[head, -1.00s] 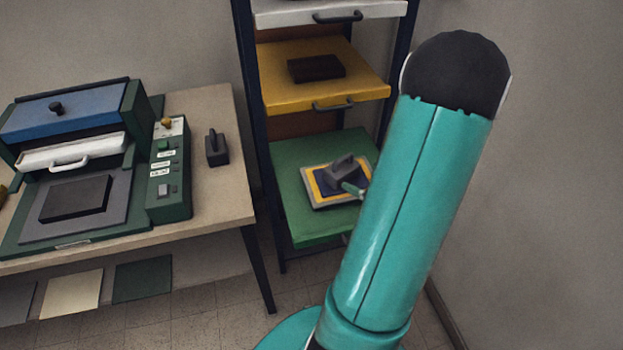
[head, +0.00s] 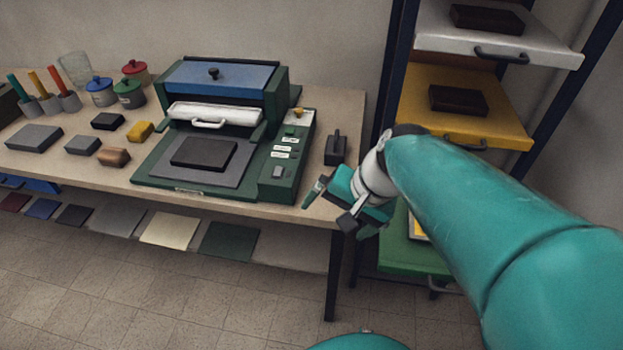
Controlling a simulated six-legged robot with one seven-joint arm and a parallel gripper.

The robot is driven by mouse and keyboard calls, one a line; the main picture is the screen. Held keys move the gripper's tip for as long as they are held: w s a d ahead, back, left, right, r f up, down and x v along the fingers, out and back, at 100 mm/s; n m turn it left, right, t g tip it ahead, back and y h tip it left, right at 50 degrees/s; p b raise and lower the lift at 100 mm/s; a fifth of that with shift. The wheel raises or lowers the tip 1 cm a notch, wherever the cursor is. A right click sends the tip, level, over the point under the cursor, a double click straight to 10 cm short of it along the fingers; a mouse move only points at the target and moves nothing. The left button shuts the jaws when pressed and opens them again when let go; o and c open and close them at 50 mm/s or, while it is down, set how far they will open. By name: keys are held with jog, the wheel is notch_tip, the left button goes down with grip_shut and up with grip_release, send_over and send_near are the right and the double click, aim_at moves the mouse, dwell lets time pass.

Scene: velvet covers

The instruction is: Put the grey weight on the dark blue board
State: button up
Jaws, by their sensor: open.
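My gripper (head: 331,206) is open and empty, near the right front corner of the work table. The grey weight and the dark blue board are hidden behind my arm now. A second earlier, the weight rested on the dark blue board on the green shelf. Only a pale and yellow corner of the stack under them (head: 418,229) shows on the green shelf (head: 408,252). A dark weight with an upright handle (head: 336,150) stands on the table, behind my gripper.
A green press with a blue lid (head: 222,80) stands on the table (head: 330,215). Several blocks, lidded jars and brushes are at the left. The rack has a yellow shelf (head: 500,130) and a white shelf (head: 555,55), each with a dark block. Coloured sheets lie below the table.

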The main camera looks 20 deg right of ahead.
jog(key=s+a+r+n+t+h, duration=0.2)
jog(key=r+n, duration=0.3)
jog(key=n, duration=0.3)
jog(key=shift+s+a+r+h, duration=0.3)
jog(key=shift+s+a+h, duration=0.1)
jog(key=shift+a+h, duration=0.3)
